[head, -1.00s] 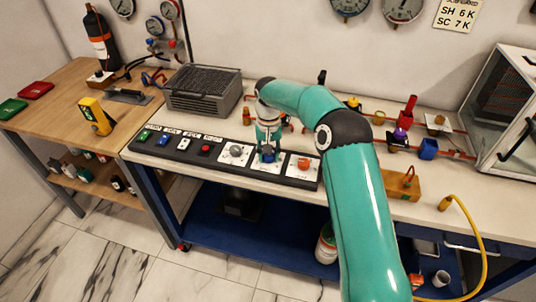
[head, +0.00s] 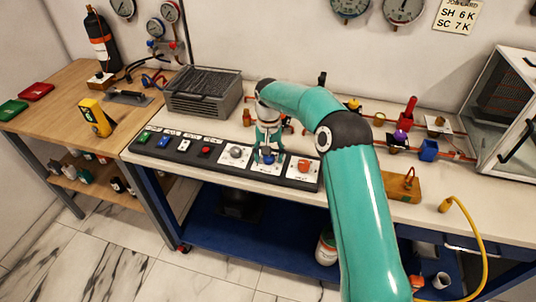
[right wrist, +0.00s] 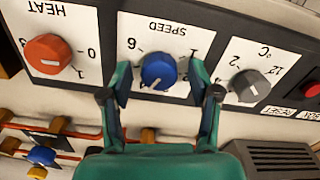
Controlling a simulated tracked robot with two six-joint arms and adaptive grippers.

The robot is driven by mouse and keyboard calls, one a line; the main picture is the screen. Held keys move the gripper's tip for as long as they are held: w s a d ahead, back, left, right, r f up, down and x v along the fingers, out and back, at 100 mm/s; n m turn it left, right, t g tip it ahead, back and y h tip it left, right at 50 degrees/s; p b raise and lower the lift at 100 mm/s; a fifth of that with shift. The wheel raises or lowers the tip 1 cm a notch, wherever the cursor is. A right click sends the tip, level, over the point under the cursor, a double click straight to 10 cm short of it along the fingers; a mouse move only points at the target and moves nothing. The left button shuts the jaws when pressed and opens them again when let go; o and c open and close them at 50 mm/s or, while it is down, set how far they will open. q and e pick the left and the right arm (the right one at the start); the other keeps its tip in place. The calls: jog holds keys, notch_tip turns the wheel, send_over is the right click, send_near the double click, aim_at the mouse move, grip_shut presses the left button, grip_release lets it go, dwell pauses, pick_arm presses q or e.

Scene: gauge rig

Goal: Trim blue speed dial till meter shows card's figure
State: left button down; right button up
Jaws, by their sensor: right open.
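The blue speed dial (head: 268,157) sits on a white plate in the black control strip. In the right wrist view the blue dial (right wrist: 158,70) has a white mark pointing down and slightly left, beside a SPEED scale. My right gripper (right wrist: 160,78) is open, one finger on each side of the dial, with small gaps visible. It also shows over the dial in the head view (head: 268,148). The card (head: 457,15) on the wall reads SH 6 K and SC 7 K. A yellow handheld meter (head: 95,117) stands on the wooden table; its reading is too small. My left gripper is out of view.
The red HEAT knob (right wrist: 48,55) and grey °C knob (right wrist: 250,86) flank the dial closely. A grey finned unit (head: 203,92) stands behind the strip. Copper pipework with coloured fittings (head: 405,121) lies right of my arm.

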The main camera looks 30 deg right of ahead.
jog(key=shift+r, duration=0.1)
notch_tip(320, 180, up, 12)
dwell(0.5)
dwell(0.4)
